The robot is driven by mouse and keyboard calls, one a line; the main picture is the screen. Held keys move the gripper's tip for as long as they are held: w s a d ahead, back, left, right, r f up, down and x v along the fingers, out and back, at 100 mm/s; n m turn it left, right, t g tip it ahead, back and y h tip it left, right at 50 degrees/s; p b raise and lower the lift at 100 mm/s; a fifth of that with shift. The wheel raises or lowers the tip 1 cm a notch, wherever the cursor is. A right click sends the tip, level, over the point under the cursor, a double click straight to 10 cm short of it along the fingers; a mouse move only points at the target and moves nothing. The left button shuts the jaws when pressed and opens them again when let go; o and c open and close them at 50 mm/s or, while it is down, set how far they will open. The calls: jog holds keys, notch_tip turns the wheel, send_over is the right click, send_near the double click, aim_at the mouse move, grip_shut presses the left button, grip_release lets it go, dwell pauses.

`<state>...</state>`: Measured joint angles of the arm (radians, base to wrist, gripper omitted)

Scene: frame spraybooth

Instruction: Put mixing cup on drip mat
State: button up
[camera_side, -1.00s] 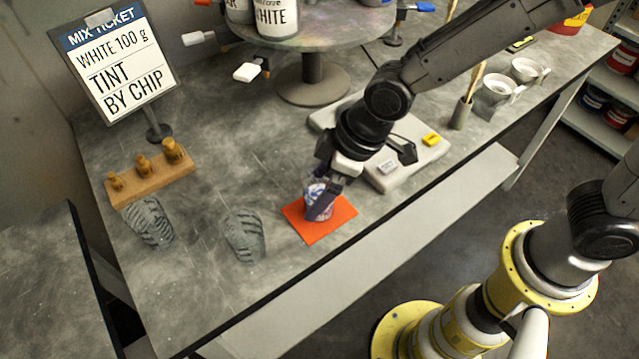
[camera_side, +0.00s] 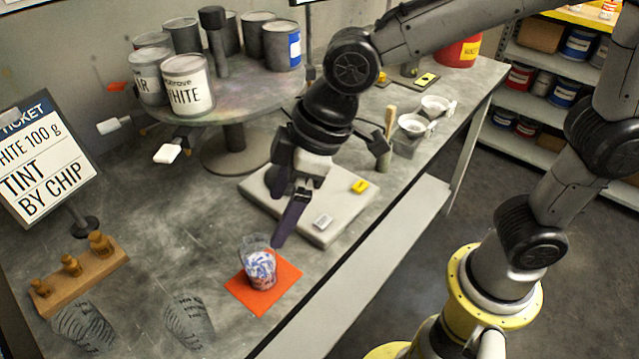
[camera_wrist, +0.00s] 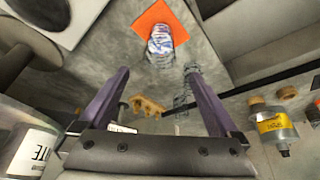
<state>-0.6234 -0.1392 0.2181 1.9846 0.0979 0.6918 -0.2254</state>
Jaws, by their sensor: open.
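The mixing cup (camera_side: 260,265) is a clear cup with blue, white and reddish contents. It stands upright on the orange-red drip mat (camera_side: 280,290), toward the mat's upper left part in the side view. The wrist view also shows the cup (camera_wrist: 161,45) on the mat (camera_wrist: 150,14). My gripper (camera_side: 290,222) is above and to the right of the cup, clear of it. In the wrist view its two purple fingers (camera_wrist: 160,75) are spread apart with nothing between them.
Two clear marked cups (camera_side: 188,320) (camera_side: 83,325) stand left of the mat. A wooden block with brass weights (camera_side: 78,272) is at far left. A scale (camera_side: 325,215) lies behind the mat. A turntable with paint cans (camera_side: 230,100) stands at the back.

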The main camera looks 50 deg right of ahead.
jog(key=s+d+r+m+t+h, duration=0.1)
jog(key=s+d+m, duration=0.3)
jog(key=d, duration=0.7)
jog(key=s+d+r+m+t+h, duration=0.1)
jog(key=s+d+m+h, duration=0.1)
jog(key=s+d+m, duration=0.3)
jog(key=s+d, duration=0.4)
jog(key=d, duration=0.2)
jog(key=shift+d, duration=0.35)
